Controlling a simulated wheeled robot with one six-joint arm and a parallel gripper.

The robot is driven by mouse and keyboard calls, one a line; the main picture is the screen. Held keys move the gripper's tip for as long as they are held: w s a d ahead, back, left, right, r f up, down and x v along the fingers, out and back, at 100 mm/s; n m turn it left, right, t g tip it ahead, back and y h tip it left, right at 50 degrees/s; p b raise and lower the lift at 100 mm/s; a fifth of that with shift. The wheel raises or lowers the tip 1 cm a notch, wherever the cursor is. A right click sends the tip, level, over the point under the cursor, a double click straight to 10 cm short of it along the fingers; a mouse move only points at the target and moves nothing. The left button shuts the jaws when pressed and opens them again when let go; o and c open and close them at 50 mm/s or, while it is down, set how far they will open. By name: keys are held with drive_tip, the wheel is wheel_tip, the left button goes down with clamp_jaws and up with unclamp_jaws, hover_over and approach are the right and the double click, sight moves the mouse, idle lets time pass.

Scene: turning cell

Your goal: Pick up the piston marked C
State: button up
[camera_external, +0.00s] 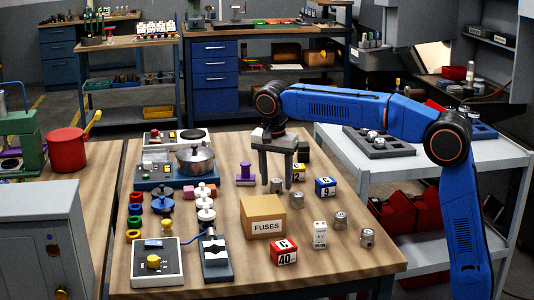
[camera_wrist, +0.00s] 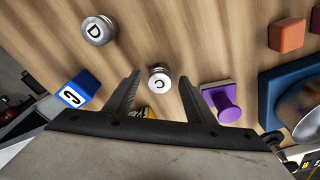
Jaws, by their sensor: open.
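The piston marked C (camera_wrist: 159,78) is a short silver cylinder with a dark C on its pale top. In the wrist view it stands between the two fingers of my gripper (camera_wrist: 160,84), with a gap on both sides. In the external view my gripper (camera_external: 276,181) points down, open, low over the table behind the fuses box, and the piston (camera_external: 276,186) shows between its fingers. A second silver piston, marked D (camera_wrist: 97,30), stands apart at the upper left of the wrist view.
A purple spool (camera_wrist: 222,100) is close beside one finger, and a blue C cube (camera_wrist: 77,90) is on the other side. The fuses box (camera_external: 264,218) stands in front of my gripper. More pistons (camera_external: 367,238) stand at the right.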

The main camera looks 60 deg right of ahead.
drive_tip(key=shift+d+f, duration=0.1)
drive_tip(key=shift+f, duration=0.55)
drive_tip(key=c, duration=1.2)
drive_tip(key=shift+r, duration=0.1)
